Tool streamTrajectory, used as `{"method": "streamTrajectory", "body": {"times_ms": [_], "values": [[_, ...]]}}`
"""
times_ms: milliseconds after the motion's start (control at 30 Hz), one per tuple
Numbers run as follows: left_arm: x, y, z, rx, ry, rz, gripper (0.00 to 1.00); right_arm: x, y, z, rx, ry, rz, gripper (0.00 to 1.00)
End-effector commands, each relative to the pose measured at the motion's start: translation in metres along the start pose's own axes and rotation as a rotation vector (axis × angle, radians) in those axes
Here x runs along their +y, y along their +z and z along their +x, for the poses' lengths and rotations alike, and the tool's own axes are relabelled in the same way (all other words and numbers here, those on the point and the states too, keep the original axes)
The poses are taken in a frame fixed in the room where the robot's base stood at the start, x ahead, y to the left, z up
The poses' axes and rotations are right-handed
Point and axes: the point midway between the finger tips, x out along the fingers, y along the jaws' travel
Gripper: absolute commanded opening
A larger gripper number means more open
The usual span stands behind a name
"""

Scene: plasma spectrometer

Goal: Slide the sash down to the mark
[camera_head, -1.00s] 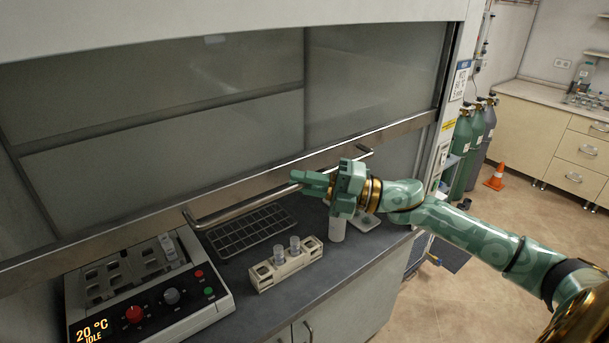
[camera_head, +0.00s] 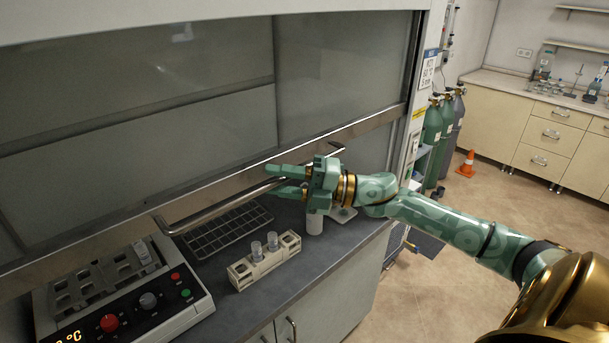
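The sash of the hood is a grey glass panel (camera_head: 320,75) with a metal bottom rail (camera_head: 100,238). A bar handle (camera_head: 215,210) stands out from the rail. The sash is partly down, with an open gap between its rail and the worktop. My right gripper (camera_head: 278,180) is at the right half of the handle. Its two green fingers are spread, one above and one below the bar's line. I cannot tell whether they touch the bar. I cannot make out the mark for certain; a yellow label (camera_head: 419,113) is on the right frame post. My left gripper is out of view.
On the dark worktop (camera_head: 262,305) are a heater block with knobs (camera_head: 150,300), a wire rack (camera_head: 225,228), a cream holder with two vials (camera_head: 262,262) and a white container (camera_head: 314,223) under my gripper. Gas cylinders (camera_head: 432,130) and an orange cone (camera_head: 466,163) stand at right.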

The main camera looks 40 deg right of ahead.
Motion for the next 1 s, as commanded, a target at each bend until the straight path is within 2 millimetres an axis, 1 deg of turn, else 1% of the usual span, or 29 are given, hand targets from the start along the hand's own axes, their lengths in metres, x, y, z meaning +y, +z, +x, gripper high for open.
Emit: {"method": "streamTrajectory", "body": {"times_ms": [167,367,500,633,700,800,1000], "values": [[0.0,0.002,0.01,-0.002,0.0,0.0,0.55,-0.005,-0.001,-0.027,0.0,-0.006,0.002,0.34],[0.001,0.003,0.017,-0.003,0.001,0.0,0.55,-0.005,-0.001,-0.073,-0.002,-0.007,0.006,0.34],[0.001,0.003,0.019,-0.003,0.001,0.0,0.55,-0.004,-0.001,-0.108,-0.001,-0.006,0.004,0.34],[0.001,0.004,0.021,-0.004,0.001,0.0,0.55,-0.003,0.0,-0.135,-0.001,-0.004,0.003,0.34],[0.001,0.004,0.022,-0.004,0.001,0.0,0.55,-0.002,0.0,-0.145,-0.001,-0.002,0.002,0.34],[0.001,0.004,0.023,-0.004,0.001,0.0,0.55,-0.002,0.0,-0.155,0.0,-0.002,0.0,0.34],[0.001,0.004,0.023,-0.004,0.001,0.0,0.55,-0.001,0.0,-0.16,0.001,-0.002,0.0,0.34]]}}
